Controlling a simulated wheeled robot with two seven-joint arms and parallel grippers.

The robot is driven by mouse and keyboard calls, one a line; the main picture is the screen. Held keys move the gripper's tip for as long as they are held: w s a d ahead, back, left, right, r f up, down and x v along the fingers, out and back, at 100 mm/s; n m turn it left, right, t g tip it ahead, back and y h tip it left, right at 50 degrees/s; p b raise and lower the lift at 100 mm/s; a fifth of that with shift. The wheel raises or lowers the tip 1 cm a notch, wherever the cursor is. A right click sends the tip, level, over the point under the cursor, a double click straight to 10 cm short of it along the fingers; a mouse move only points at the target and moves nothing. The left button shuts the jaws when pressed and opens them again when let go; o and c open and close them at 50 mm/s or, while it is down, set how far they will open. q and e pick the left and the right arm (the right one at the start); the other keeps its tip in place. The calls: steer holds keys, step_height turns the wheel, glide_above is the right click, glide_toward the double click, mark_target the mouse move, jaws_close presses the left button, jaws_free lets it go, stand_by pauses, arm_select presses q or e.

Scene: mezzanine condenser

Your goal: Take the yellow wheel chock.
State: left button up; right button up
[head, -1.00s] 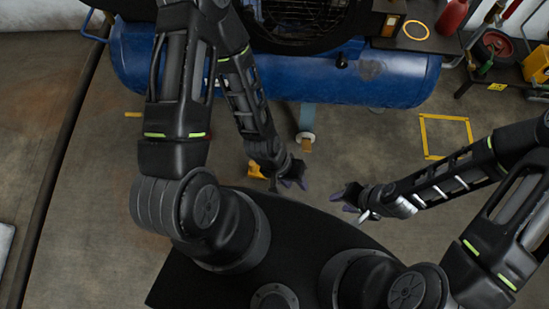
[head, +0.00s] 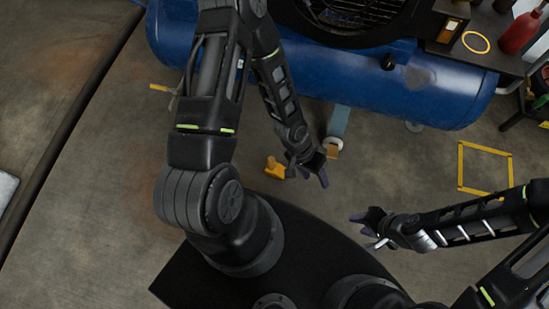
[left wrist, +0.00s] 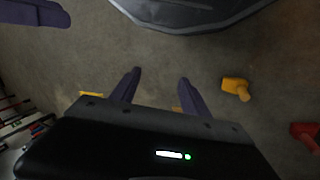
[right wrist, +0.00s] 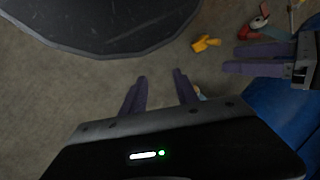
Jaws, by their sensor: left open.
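The yellow wheel chock (head: 274,168) lies on the concrete floor, just left of my left gripper (head: 316,174) in the head view. It also shows in the left wrist view (left wrist: 236,87), right of the fingers and apart from them, and in the right wrist view (right wrist: 206,43). My left gripper is open, with nothing visible held between its fingers (left wrist: 155,90). My right gripper (head: 368,222) is also open and empty, in front of my base, farther from the chock; its fingers (right wrist: 160,92) stand apart in the right wrist view.
A yellow floor square (head: 485,146) is at right. A red object (left wrist: 306,133) lies beyond the chock in the left wrist view. Floor around the chock looks clear.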

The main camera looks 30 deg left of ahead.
arm_select(q)
steer(key=w+a+f+m+y+b, duration=0.1)
steer(key=w+a+f+b, duration=0.2)
steer(key=a+f+b, duration=0.45)
steer(key=w+a+f+m+y+b, duration=0.1)
steer(key=w+a+f+b, duration=0.2)
steer(key=f, duration=0.7)
steer(key=y+b, duration=0.3)
steer(key=b, duration=0.1)
glide_above(272, 159)
step_height(272, 159, down, 6)
steer(key=shift+a+r, duration=0.1)
steer(key=shift+a, duration=0.05)
steer(key=shift+a+r, duration=0.1)
arm_select(e)
step_height(272, 159, down, 18)
steer(key=w+d, duration=0.1)
steer(key=shift+r, duration=0.15)
arm_select(q)
steer(key=shift+f+b, duration=0.4)
steer(key=shift+f, duration=0.9)
arm_select(e)
steer(key=shift+w+f+t, duration=0.1)
steer(key=shift+f+t, duration=0.2)
steer(key=shift+f, duration=0.2)
